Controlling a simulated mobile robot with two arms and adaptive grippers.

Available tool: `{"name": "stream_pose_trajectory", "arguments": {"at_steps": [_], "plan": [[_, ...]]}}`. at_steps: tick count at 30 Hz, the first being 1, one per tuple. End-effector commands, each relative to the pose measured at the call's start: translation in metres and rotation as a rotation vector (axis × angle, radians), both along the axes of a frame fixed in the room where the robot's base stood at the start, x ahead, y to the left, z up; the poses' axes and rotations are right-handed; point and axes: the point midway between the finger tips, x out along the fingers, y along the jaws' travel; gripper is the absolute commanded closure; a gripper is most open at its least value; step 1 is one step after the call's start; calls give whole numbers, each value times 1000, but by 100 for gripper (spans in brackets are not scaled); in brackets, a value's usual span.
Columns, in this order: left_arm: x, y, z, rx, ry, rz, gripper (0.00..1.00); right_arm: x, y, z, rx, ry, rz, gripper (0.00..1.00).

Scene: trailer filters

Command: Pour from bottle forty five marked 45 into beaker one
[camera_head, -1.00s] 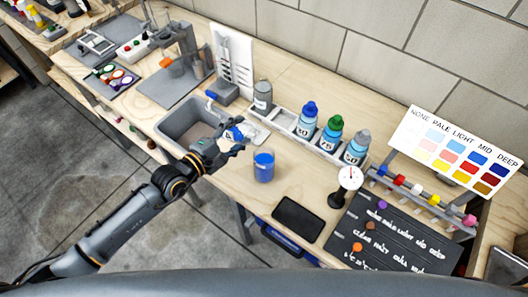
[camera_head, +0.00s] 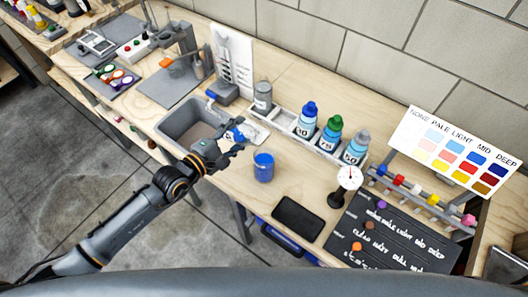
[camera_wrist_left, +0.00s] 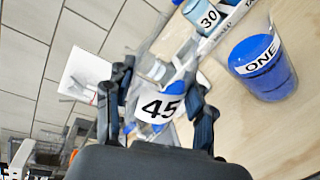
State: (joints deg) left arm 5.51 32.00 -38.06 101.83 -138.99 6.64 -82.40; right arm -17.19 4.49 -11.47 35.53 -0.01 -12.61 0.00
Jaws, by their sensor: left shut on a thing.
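The bottle marked 45 (camera_wrist_left: 160,107) is held between the fingers of my left gripper (camera_wrist_left: 160,112), which is shut on it. In the head view the left gripper (camera_head: 222,152) is over the front edge of the grey sink, left of the beaker, and the bottle (camera_head: 237,135) is partly hidden by it, looking tilted. Beaker one (camera_head: 263,168) is clear, with blue liquid in it, and stands on the bench. In the left wrist view the beaker (camera_wrist_left: 262,65) shows its label ONE at upper right, apart from the bottle. My right gripper is not in view.
Behind the beaker, a white rack holds bottles marked 30 (camera_head: 307,121), 75 (camera_head: 330,134) and 50 (camera_head: 355,147). A grey bottle (camera_head: 263,96) stands at the back.

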Motion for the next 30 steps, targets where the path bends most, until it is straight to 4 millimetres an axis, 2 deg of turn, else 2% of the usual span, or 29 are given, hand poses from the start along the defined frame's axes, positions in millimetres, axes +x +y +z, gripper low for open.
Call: {"name": "stream_pose_trajectory", "arguments": {"at_steps": [30], "plan": [[-1, -2, 3, 48, -39, 0, 97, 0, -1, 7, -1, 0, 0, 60]]}}
